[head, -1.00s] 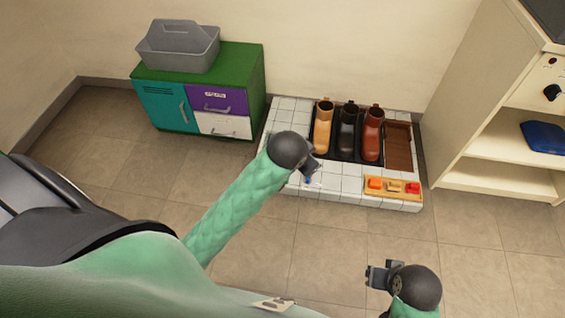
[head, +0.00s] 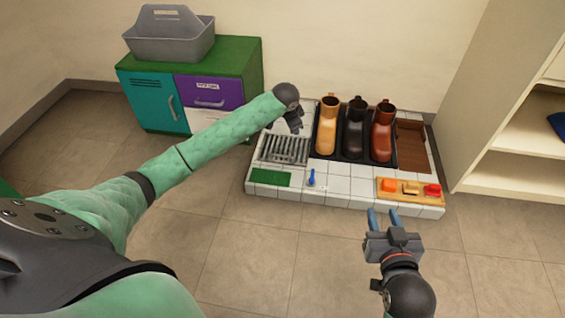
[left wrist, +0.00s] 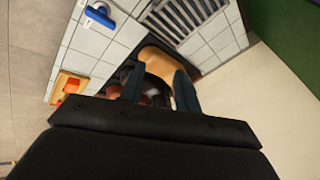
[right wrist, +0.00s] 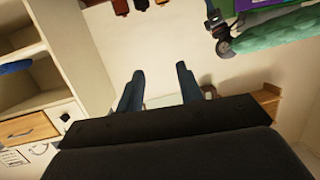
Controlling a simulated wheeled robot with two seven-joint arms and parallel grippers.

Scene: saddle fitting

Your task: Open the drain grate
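The grey slatted drain grate (head: 284,149) lies in the left part of the white tiled platform (head: 345,187) and looks flat and closed. Its slats also show at the top of the left wrist view (left wrist: 186,18). My left gripper (head: 295,126) is above the platform, near the grate's back right corner. In the left wrist view its fingers (left wrist: 158,80) are apart with nothing between them. My right gripper (head: 383,218) is low in front of the platform's front edge. Its fingers are apart and empty, as the right wrist view (right wrist: 160,78) also shows.
Tan, black and brown boots (head: 355,130) stand right of the grate. A small blue-handled tool (head: 311,178), a green pad (head: 270,178) and a tray of coloured pieces (head: 410,190) are along the front. A cabinet (head: 250,70) stands behind left, shelves (head: 510,140) at right.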

